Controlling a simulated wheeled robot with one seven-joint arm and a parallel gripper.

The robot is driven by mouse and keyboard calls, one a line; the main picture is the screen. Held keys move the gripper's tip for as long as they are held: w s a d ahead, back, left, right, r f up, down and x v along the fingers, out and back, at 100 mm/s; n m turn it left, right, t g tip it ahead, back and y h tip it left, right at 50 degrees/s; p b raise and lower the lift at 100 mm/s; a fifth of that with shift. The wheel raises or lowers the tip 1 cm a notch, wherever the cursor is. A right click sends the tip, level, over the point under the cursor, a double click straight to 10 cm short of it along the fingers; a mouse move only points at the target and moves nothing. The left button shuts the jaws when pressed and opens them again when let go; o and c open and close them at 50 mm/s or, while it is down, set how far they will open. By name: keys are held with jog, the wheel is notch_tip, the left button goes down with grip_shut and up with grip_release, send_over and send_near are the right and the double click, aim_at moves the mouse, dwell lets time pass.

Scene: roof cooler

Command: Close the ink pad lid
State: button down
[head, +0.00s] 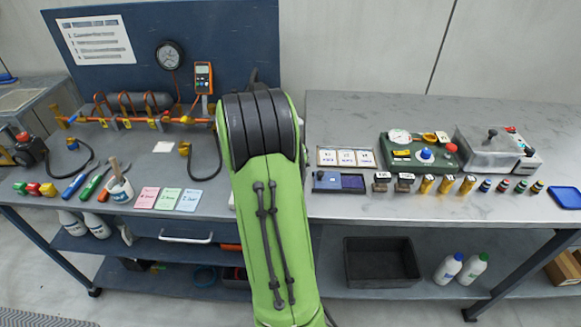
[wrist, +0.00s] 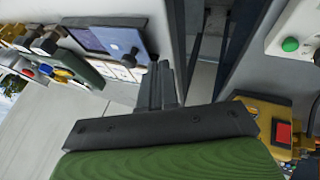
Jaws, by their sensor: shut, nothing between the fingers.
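The ink pad is on the right-hand bench, just right of my arm in the head view. Its dark purple pad (head: 352,183) lies exposed, and its blue lid (head: 326,181) is open on the left side, with a small dark knob. In the wrist view the blue lid (wrist: 118,38) and the purple pad (wrist: 82,38) show at upper left. My gripper (wrist: 164,68) is shut and empty, its fingertips close beside the lid's knob; I cannot tell whether they touch. In the head view my arm hides the gripper.
Several stamps (head: 404,182) stand right of the pad. White cards (head: 346,157) and a green device (head: 420,150) lie behind it. A blue tray (head: 565,197) sits at far right. Colored cards (head: 167,199) lie on the left bench. A gap separates the benches below the gripper.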

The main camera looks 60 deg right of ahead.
aim_at(337, 183)
jog(key=shift+s+d+f, duration=0.15)
jog(key=shift+s+d, duration=0.6)
jog(key=shift+s, duration=0.35)
jog(key=s+d, duration=0.1)
jog(key=s, duration=0.1)
jog(key=s+d, duration=0.1)
jog(key=s, duration=0.1)
jog(key=s+d+b, duration=0.1)
jog(key=s, duration=0.2)
jog(key=shift+d, duration=0.15)
